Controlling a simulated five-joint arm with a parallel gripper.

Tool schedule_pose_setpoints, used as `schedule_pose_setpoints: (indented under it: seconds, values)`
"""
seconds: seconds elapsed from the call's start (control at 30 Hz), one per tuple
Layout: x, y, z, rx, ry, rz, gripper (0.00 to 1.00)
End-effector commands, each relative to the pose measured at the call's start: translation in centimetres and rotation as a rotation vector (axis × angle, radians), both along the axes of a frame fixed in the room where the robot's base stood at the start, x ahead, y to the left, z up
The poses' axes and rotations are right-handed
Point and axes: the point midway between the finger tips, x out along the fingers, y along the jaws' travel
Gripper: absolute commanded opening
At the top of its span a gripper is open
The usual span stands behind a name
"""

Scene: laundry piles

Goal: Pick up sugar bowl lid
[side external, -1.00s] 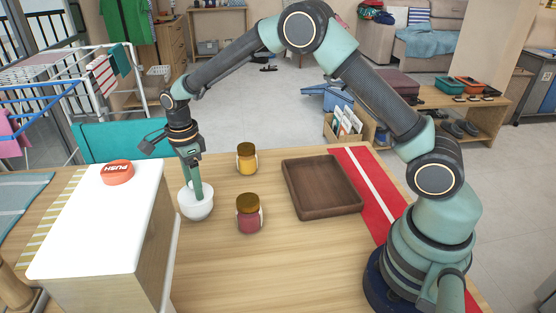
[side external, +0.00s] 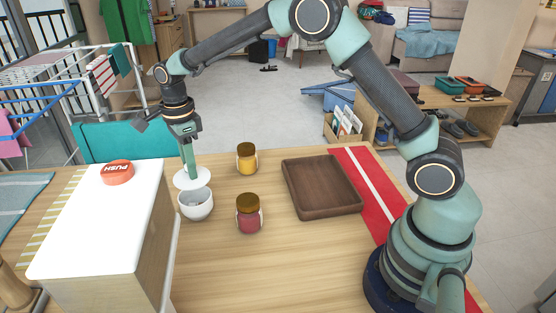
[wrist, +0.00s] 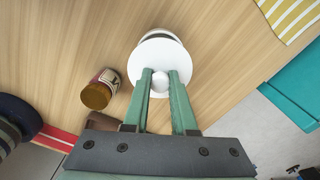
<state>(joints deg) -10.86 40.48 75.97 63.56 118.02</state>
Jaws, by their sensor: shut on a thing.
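The sugar bowl lid (side external: 191,180) is a white disc with a round knob. My gripper (side external: 189,174) is shut on it and holds it above the white sugar bowl (side external: 196,205), which stands uncovered on the table. In the wrist view my gripper (wrist: 160,76) has its two green fingers on either side of the knob, and the lid (wrist: 160,55) shows as a white disc beneath them. The lid hides most of the bowl (wrist: 157,33) there; only a sliver of it shows past the far edge.
A jar with yellow contents (side external: 247,158) and a jar with red contents (side external: 249,215) stand right of the bowl. A wooden tray (side external: 322,208) lies farther right. A white-topped box (side external: 95,235) with a red push button (side external: 117,172) stands at the left. Bare table lies in front.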

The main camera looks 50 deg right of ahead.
Motion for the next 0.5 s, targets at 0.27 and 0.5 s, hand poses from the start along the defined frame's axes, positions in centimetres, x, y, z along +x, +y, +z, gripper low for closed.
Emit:
schedule_pose_setpoints:
  seconds: [0.27, 0.5]
  values:
    - [0.1, 0.0, 8.1, 0.001, -0.007, 0.000, 0.00]
    - [0.1, 0.0, 12.8, 0.001, -0.003, 0.000, 0.00]
